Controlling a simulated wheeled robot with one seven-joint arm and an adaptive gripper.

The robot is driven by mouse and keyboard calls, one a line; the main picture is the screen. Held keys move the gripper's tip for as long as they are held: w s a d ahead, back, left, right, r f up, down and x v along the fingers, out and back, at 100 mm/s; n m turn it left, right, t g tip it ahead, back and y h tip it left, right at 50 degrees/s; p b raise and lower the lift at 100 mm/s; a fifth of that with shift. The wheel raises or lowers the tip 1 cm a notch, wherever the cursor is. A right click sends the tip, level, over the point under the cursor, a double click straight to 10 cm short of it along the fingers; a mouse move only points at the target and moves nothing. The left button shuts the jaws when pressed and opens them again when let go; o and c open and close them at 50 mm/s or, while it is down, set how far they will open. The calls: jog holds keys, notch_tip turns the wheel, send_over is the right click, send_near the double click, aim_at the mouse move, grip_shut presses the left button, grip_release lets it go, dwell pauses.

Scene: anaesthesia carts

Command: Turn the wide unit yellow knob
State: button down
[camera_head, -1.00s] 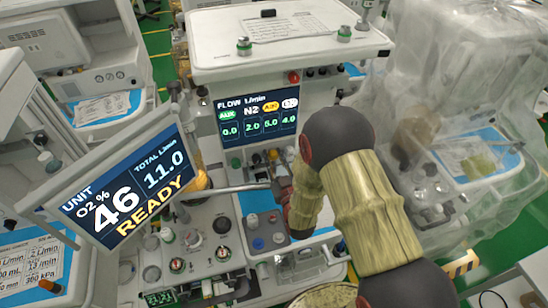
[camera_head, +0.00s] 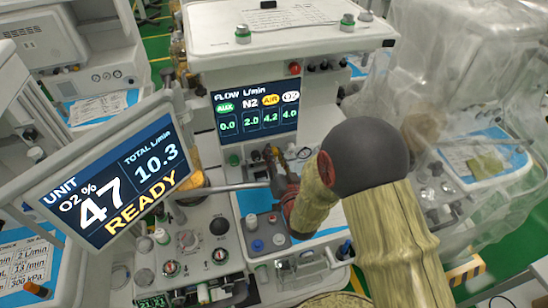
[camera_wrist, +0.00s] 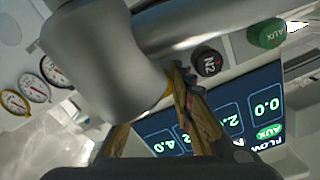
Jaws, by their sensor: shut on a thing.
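The wide unit (camera_head: 205,60) is the white cart with the flow display (camera_head: 255,107). Below the display are a green AUX knob (camera_wrist: 267,33) and a black N2 knob (camera_wrist: 207,60). My gripper (camera_wrist: 183,85) is shut at the position beside the N2 knob, on the AIR side. The yellow knob is mostly hidden between its fingertips. In the head view my gripper (camera_head: 277,163) is below the display, partly covered by my arm. The display reads AUX 0.0, N2 2.0, AIR 4.2 and a fourth value of 4.0.
A tilted screen (camera_head: 113,180) at left reads O2 47 %, total 10.3, READY. A metal bar (camera_head: 225,187) runs toward my gripper. Round gauges (camera_wrist: 50,75) show in the wrist view. A plastic-covered cart (camera_head: 470,90) stands at right.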

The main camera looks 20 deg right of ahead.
jog(key=shift+m, duration=0.4)
jog(key=c, duration=1.8)
grip_release()
jog(key=s, duration=1.2)
